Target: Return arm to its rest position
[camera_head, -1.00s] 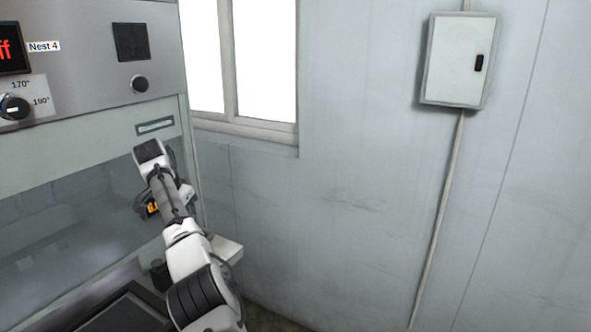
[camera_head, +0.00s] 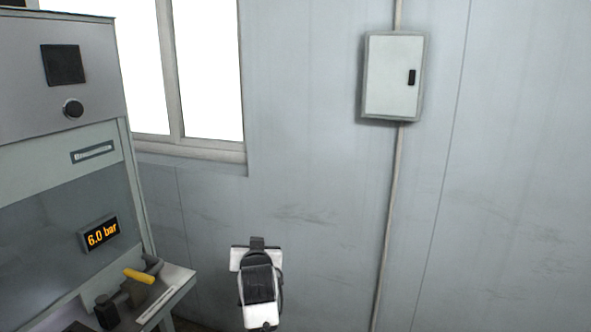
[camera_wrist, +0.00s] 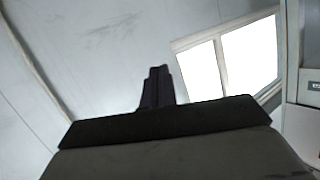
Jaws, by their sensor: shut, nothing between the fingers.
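My gripper (camera_wrist: 157,86) shows in the wrist view as dark fingers pressed together, with nothing between them. The wall and window lie behind it there. In the head view my arm stands at the bottom centre, in front of the bare wall and to the right of the press (camera_head: 60,165). The fingertips are hard to make out in the head view. The arm is clear of the press and its side shelf (camera_head: 178,283).
The press carries a display reading 6.0 bar (camera_head: 101,233). A tool with a yellow handle (camera_head: 139,276) lies near the shelf. A window (camera_head: 205,70) and a grey wall box (camera_head: 393,77) with a conduit are behind. The right side is open.

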